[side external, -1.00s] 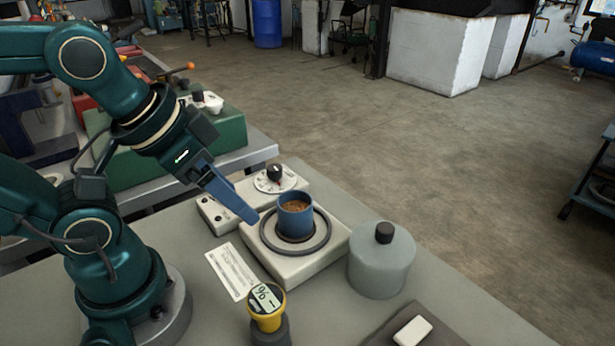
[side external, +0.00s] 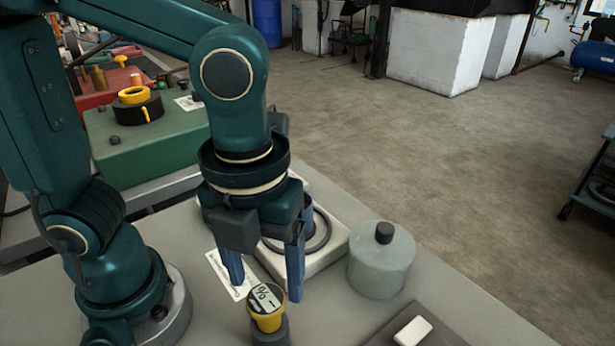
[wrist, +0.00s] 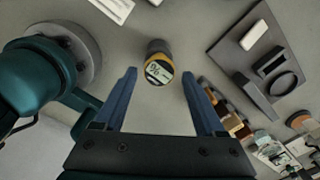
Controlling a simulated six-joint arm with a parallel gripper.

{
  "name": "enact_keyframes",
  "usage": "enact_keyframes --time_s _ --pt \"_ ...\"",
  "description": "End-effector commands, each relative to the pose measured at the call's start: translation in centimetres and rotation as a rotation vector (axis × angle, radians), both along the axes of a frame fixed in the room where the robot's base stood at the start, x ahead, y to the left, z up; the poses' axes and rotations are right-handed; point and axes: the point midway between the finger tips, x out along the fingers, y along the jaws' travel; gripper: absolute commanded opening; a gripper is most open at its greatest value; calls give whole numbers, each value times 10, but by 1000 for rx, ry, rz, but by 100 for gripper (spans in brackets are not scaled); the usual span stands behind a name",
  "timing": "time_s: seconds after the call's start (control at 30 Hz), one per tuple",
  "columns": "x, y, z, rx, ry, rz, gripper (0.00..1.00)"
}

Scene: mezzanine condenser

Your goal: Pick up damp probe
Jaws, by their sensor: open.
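The damp probe (side external: 267,308) is yellow with a dark-rimmed display face on top. It stands in a dark round holder (side external: 270,333) on the grey bench. In the wrist view the probe (wrist: 159,71) shows ahead of my gripper, in line with the gap between the fingertips. My gripper (side external: 266,288) points down with its two blue fingers apart and nothing between them. In the side view its fingertips are close behind the probe's head. In the wrist view the gripper (wrist: 160,73) also shows open. I cannot tell the exact height of the fingertips above the probe.
A pale hotplate-like unit (side external: 318,258) stands behind my gripper, its blue cup mostly hidden. A grey lidded canister (side external: 381,268) stands to the right. A white block (side external: 412,331) lies on a dark mat (side external: 440,337). A printed card (side external: 227,274) lies on the bench.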

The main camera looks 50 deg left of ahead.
Motion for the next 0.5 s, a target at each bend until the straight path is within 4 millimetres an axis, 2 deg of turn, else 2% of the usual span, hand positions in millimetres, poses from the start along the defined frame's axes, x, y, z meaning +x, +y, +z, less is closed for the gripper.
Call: enact_keyframes --time_s 0.17,0.5 --pt "-5 -3 -10 11 14 -27 72" --pt "-5 -3 -47 11 14 -23 72"
